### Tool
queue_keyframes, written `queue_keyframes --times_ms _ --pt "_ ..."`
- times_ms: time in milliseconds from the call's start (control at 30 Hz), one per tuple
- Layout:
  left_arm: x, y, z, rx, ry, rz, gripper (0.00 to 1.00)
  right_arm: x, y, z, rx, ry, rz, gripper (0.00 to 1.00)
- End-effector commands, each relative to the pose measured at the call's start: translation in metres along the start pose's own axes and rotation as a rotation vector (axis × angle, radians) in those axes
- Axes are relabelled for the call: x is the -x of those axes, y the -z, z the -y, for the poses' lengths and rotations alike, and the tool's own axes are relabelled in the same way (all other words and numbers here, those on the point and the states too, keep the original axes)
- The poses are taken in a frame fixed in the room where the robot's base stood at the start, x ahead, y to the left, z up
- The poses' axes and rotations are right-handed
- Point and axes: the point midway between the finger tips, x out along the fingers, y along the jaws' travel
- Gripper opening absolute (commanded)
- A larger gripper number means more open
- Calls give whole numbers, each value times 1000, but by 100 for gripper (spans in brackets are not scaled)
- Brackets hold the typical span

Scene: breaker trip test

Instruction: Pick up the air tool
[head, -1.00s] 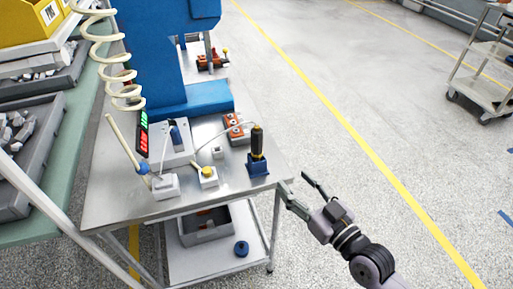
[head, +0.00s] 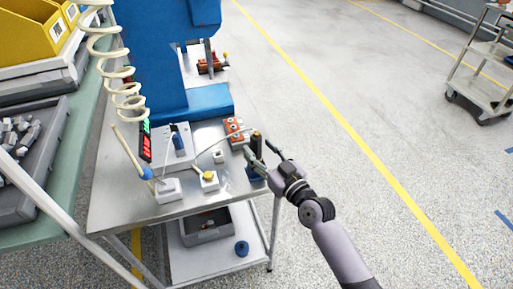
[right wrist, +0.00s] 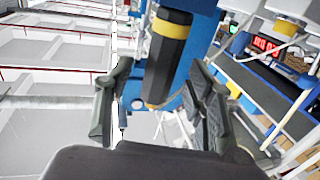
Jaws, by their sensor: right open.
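My right gripper (head: 260,155) has come in from the right and is open at the tool. In the right wrist view the tool (right wrist: 168,58) stands between the two spread fingers of my right gripper (right wrist: 158,108), with no clear contact on either side. In the head view the fingers partly hide the tool and its holder. My left gripper is not in view.
A blue machine (head: 155,50) rises behind.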

Motion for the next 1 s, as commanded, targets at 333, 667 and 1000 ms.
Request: queue_keyframes --times_ms 333,667,1000 --pt "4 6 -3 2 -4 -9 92 -25 0 0 0 -1 1 50" --pt "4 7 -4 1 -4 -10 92 -25 0 0 0 -1 1 36" --pt "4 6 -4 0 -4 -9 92 -25 0 0 0 -1 1 13"
